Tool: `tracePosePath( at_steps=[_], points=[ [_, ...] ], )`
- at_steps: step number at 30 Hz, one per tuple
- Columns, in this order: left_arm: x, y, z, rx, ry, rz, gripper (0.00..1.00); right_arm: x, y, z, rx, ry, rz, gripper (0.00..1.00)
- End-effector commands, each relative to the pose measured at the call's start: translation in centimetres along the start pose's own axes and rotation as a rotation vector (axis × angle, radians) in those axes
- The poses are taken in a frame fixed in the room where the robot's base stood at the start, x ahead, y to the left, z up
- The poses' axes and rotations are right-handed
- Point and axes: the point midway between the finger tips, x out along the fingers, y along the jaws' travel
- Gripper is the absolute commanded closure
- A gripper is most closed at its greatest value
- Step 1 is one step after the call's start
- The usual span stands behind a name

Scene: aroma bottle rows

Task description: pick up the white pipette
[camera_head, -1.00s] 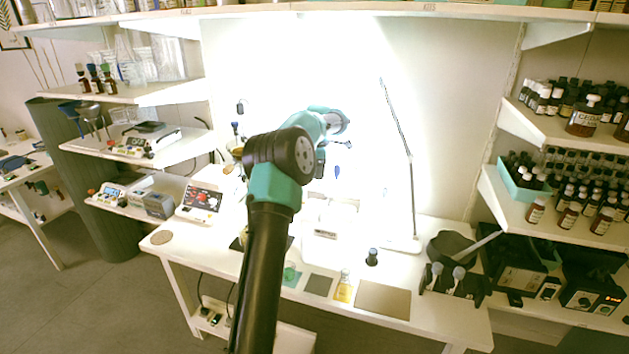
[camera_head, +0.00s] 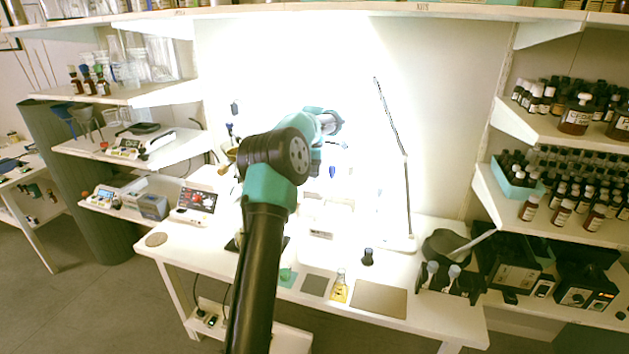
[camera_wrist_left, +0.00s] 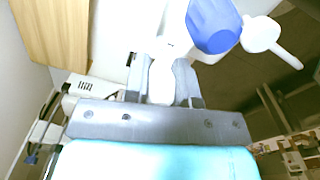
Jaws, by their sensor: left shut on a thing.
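My left gripper (camera_wrist_left: 163,72) is shut on a white rounded body, the white pipette (camera_wrist_left: 161,84), which sits between its two grey fingers in the left wrist view. A faceted blue knob (camera_wrist_left: 213,26) and a white arm-like piece (camera_wrist_left: 262,35) show just beyond the fingers; I cannot tell whether they belong to the held pipette. In the head view my left arm reaches over the table, and glare washes out the gripper area. A small blue tip (camera_head: 332,171) shows just right of the wrist. My right gripper is in neither view.
The white table (camera_head: 435,312) holds a yellow flask (camera_head: 340,288), a dark-capped bottle (camera_head: 367,257), a brown mat (camera_head: 379,299) and a lamp (camera_head: 406,195). A black rack (camera_head: 447,281) stands at the right. Shelves of bottles flank the right side.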

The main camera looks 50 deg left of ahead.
Motion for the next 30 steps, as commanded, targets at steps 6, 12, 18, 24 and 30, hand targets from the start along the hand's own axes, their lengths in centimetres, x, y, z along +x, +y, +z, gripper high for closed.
tracePosePath(
  at_steps=[6, 12, 18, 24, 30],
  points=[
    [-0.1, 0.0, 0.0, 0.0, 0.0, 0.0, 0.81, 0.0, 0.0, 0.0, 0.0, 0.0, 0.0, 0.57],
    [-1.4, 0.1, 0.0, -0.001, 0.0, 0.002, 0.81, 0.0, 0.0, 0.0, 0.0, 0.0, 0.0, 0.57],
    [-4.8, 0.1, 0.1, -0.001, -0.001, 0.004, 0.81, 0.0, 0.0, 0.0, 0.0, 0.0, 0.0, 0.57],
    [-8.1, 0.1, 0.1, 0.0, 0.0, 0.002, 0.81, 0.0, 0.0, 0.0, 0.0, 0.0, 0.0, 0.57],
    [-9.7, 0.0, 0.0, -0.001, 0.001, 0.0, 0.81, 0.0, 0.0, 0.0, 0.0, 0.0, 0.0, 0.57]
  ],
)
